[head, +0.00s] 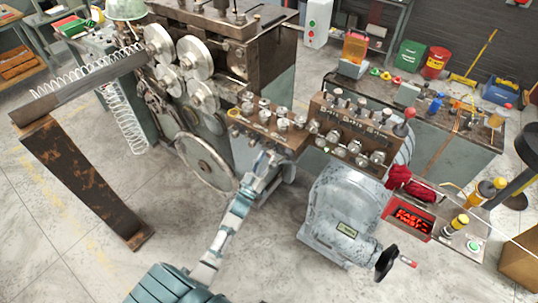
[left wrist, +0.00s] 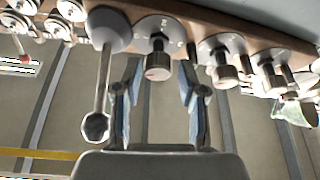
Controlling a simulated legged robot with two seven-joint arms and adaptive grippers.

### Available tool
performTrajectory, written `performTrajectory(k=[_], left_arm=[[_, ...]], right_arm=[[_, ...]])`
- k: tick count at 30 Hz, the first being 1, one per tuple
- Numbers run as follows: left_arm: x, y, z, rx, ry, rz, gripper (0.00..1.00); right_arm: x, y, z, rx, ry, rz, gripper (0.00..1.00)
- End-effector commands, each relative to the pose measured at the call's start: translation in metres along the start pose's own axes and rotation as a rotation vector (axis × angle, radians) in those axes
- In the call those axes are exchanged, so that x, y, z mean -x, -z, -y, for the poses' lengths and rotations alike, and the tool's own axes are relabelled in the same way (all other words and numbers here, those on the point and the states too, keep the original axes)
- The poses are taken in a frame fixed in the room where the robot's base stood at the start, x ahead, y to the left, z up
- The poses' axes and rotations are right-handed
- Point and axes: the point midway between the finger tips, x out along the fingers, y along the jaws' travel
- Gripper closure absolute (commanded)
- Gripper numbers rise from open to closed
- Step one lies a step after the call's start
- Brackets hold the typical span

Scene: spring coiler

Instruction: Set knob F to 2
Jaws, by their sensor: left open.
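Two brown panels carry rows of grey knobs in the head view, the left panel (head: 240,127) and the right panel (head: 322,103). The knob letters are too small to read, so I cannot tell which is knob F. My left gripper (head: 268,157) is just below the left panel's front edge. In the left wrist view my left gripper (left wrist: 162,95) is open and empty, with its two fingers apart. A round knob (left wrist: 158,65) on a marked dial plate appears between and beyond the fingertips. Contact cannot be told. My right gripper is not in view.
In the left wrist view a rod with a hexagonal end (left wrist: 96,127) hangs close left of the fingers, and another knob (left wrist: 223,72) is to the right. A large handwheel (head: 205,163) and a grey motor housing (head: 338,205) flank my arm in the head view.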

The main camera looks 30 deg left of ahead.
Motion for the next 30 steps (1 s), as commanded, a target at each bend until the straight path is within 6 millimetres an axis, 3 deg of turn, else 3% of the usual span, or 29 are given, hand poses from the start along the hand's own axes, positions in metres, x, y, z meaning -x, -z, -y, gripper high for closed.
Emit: performTrajectory(k=[6,12,23,25,26,30], left_arm=[[0.052,-0.002,0.001,0.001,0.001,0.004,0.59],[0.083,-0.002,0.001,0.001,0.001,0.002,0.59],[0.093,-0.002,0.001,0.000,0.000,0.000,0.59],[0.093,-0.002,0.001,-0.001,-0.001,0.000,0.49],[0.094,-0.002,0.002,-0.007,-0.003,-0.001,0.44],[0.116,-0.005,0.014,-0.124,-0.046,-0.004,0.44]], right_arm=[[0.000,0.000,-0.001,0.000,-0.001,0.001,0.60],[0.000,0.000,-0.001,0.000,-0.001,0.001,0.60],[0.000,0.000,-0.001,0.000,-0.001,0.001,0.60],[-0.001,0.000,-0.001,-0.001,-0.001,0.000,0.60],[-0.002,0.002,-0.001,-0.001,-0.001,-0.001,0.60],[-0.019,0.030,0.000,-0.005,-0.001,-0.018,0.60]])
